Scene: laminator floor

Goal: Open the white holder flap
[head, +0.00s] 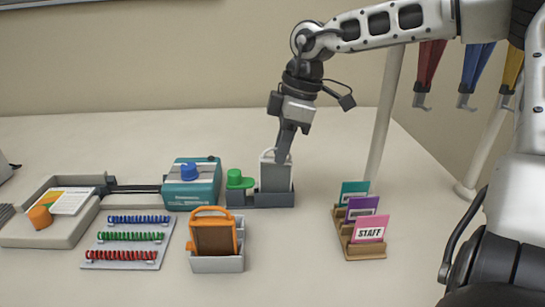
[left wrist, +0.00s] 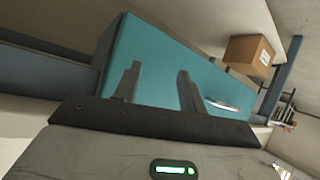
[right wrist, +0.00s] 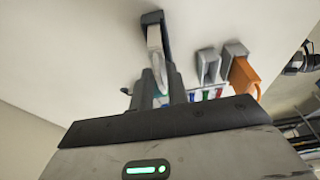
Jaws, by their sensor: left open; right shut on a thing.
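The white holder flap (head: 265,158) is a pale frame with a grey face. It stands roughly upright on a dark grey base (head: 285,200) towards the back of the table. My right gripper (head: 283,157) reaches down from above and is shut on the top part of the flap. In the right wrist view the white flap (right wrist: 155,45) runs between the fingers of the right gripper (right wrist: 163,80), which partly hide it. My left gripper (left wrist: 158,82) is open and empty in the left wrist view, in front of a teal cabinet front (left wrist: 170,55). It is not in the head view.
A green knob (head: 236,178) sits just left of the holder, beside a teal machine (head: 192,190) with a blue knob. An orange-framed holder (head: 213,218) stands in front. A wooden card stand (head: 362,250) is at right. Coil rack (head: 126,240) and tray (head: 30,230) lie left.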

